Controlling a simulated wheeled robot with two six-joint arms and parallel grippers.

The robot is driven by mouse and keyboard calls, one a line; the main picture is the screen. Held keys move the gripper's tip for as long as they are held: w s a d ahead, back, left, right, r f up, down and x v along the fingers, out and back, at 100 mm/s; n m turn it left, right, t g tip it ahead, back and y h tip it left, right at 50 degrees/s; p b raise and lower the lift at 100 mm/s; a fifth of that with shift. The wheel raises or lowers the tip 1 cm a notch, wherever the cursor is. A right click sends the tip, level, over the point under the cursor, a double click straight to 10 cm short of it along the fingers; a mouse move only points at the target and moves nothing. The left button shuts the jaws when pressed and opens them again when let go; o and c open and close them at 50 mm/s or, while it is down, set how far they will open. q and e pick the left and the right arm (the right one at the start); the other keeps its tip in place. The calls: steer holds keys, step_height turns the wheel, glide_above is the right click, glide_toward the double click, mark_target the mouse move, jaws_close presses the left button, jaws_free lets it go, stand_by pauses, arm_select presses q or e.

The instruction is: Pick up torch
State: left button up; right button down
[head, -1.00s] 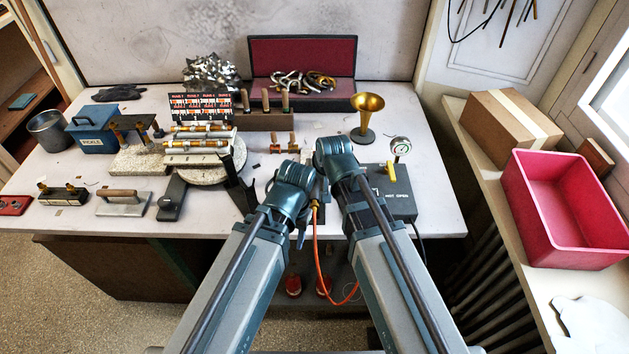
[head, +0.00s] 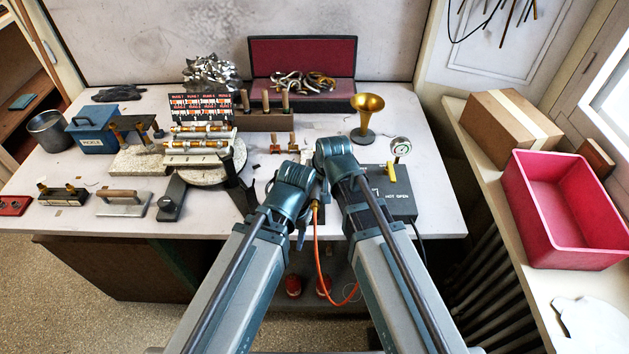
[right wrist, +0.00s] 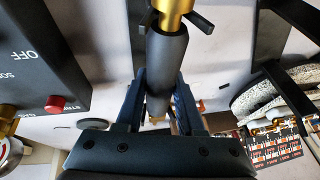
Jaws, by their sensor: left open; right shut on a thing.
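The torch has a dark grey handle (right wrist: 168,62) with a brass fitting at one end. In the right wrist view the handle lies between the two blue fingers of my right gripper (right wrist: 170,105), which is shut on it. In the head view only the torch's brass fitting (head: 315,205) and its orange hose show between my arms; my right wrist hides the handle and the right fingers. My left gripper (head: 301,232) is open and empty, close to the left of the torch, mostly hidden under its own wrist.
A grey box with a gauge (head: 400,148) and yellow lever stands right of my right wrist. The orange hose (head: 318,255) hangs over the table's front edge. A round turntable (head: 205,172) and dark bracket are to the left.

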step_height(320, 180, up, 11)
steer(key=p, duration=1)
steer(key=shift+f+p, duration=0.15)
steer(key=shift+p, duration=0.15)
steer(key=shift+f, duration=0.1)
steer(key=shift+a, duration=0.1)
